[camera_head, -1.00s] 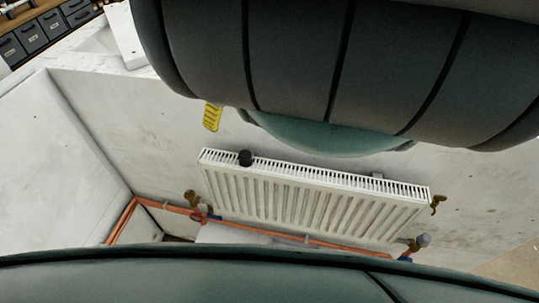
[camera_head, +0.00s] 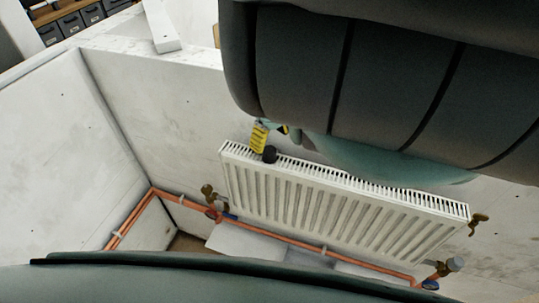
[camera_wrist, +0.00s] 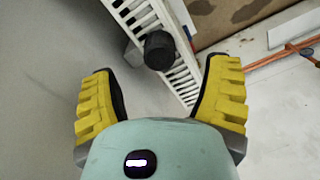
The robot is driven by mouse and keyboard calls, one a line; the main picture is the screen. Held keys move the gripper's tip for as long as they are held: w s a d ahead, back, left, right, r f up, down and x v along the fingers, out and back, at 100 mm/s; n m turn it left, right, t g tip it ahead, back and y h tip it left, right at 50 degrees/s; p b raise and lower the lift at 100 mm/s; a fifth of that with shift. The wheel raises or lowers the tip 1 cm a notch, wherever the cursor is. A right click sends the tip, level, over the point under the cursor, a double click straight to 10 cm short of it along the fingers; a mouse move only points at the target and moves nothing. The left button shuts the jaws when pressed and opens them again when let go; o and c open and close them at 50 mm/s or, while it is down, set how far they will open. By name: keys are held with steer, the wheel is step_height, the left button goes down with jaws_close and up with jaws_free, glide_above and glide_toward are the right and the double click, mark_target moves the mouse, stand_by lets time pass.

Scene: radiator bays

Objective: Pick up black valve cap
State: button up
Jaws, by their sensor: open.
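The black valve cap (camera_head: 269,154) sits on top of the white radiator (camera_head: 340,205), near its left end. In the wrist view the cap (camera_wrist: 159,50) lies ahead of my gripper (camera_wrist: 160,80), between the lines of its two yellow fingers and beyond their tips. The fingers are apart and nothing is between them. In the head view one yellow finger of my gripper (camera_head: 262,137) shows just above and left of the cap; the rest is largely hidden behind my arm. I cannot tell from the head view whether the finger touches the cap.
Orange copper pipes (camera_head: 320,247) run along the wall's foot below the radiator. A brass valve (camera_head: 208,192) stands at the lower left and a grey-capped valve (camera_head: 454,264) at the lower right. A pale wall (camera_head: 75,150) closes the left side.

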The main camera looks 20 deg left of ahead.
mark_target(268, 149)
steer(key=shift+a+f, duration=0.1)
steer(key=shift+f, duration=0.7)
steer(key=shift+a+f+p, duration=0.2)
steer(key=shift+a+p, duration=0.35)
steer(key=shift+p, duration=0.7)
steer(key=shift+f+p, duration=0.15)
steer(key=shift+p, duration=0.15)
steer(key=shift+d+f+p, duration=0.4)
steer(key=shift+d+p, duration=0.1)
steer(key=shift+p, duration=0.45)
steer(key=shift+w+a+f, duration=0.15)
steer(key=shift+a+f, duration=0.05)
steer(key=shift+f, duration=0.45)
steer(key=shift+d+f, duration=0.15)
steer(key=shift+f, duration=0.45)
steer(key=c, duration=0.9)
